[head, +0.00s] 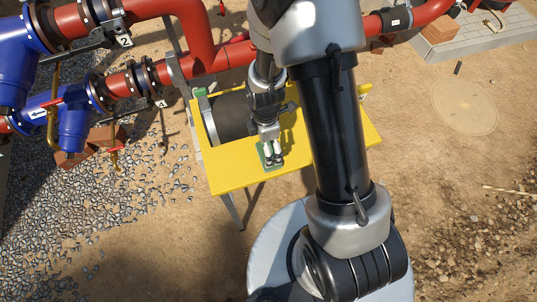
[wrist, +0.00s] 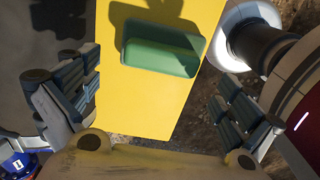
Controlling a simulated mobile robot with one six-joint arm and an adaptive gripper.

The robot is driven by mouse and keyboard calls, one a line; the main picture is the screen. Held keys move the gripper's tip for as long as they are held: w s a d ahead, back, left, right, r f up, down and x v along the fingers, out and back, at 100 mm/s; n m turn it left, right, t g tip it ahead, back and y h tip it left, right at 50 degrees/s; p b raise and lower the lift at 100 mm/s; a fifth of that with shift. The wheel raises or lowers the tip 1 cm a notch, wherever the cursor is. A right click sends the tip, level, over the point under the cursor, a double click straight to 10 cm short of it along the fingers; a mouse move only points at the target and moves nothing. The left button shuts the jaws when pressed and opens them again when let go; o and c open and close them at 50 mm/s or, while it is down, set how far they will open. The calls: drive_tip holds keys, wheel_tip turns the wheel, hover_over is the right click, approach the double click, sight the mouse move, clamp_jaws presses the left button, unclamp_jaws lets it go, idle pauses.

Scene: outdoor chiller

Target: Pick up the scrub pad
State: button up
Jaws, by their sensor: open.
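The scrub pad (wrist: 162,48) is a green block lying flat on the yellow tabletop (wrist: 145,105), close to its edge. In the head view the scrub pad (head: 264,163) shows at the front part of the table, partly hidden by my gripper (head: 273,156). In the wrist view my gripper (wrist: 158,78) is open and empty, with one finger to the left and one to the right. The pad lies beyond the fingertips and toward the top of the picture, and the fingers appear clear of it.
A large dark cylinder (head: 229,116) lies on the yellow table behind the pad. Red pipes (head: 205,50) and blue fittings (head: 64,115) stand at the left and back. A small green thing (head: 200,92) sits at the table's back left corner. Open sandy ground lies at the right.

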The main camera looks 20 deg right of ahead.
drive_tip(key=f, duration=0.2)
drive_tip(key=f+b, duration=0.1)
drive_tip(key=f, duration=0.1)
drive_tip(key=f+b, duration=0.1)
drive_tip(key=f, duration=0.1)
drive_tip(key=shift+d, duration=0.4)
drive_tip(key=shift+r, duration=0.15)
drive_tip(key=shift+c, duration=0.4)
drive_tip(key=c, duration=0.8)
drive_tip(key=shift+c, duration=0.2)
drive_tip(key=shift+r, duration=0.1)
wheel_tip(320, 180, up, 20)
drive_tip(key=p, duration=0.6)
